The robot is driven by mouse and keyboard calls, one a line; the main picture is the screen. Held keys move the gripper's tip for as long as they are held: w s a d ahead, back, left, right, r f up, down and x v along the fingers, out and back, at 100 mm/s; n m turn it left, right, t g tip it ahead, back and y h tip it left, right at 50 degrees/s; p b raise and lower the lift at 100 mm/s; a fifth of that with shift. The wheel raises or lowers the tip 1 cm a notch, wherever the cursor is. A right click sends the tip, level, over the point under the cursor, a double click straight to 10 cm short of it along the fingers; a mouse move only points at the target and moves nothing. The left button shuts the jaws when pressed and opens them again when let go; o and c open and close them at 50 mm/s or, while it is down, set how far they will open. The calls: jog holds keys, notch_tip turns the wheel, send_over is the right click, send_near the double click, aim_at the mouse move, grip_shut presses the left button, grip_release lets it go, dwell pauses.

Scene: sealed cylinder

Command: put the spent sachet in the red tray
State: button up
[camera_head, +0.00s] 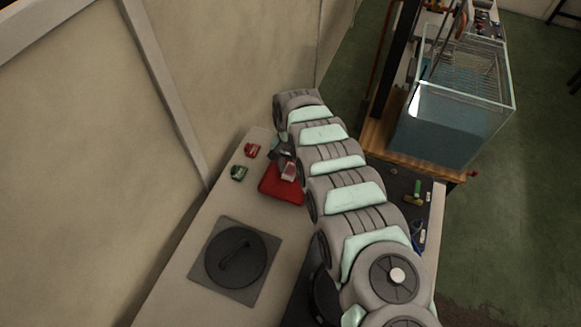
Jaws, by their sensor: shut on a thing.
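The red tray (281,193) lies on the bench near its far end, partly covered by my arm. My gripper (286,163) is over the tray's far side and is shut on a small pale and reddish thing, which looks like the sachet (289,172). The sachet is above the tray in the picture. I cannot tell whether it touches the tray floor. The jaws are small and dark, and their tips are partly hidden.
A red item (252,150) and a green item (239,172) sit left of the tray. A round black lid with a handle (236,258) lies on a grey plate nearer. A glass tank (450,130) stands on a wooden surface at right. A wall runs along the left.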

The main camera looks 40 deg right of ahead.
aim_at(290, 171)
jog(key=o, duration=1.3)
notch_tip(290, 171, up, 12)
jog(key=shift+r+p, duration=0.1)
jog(key=shift+p, duration=0.65)
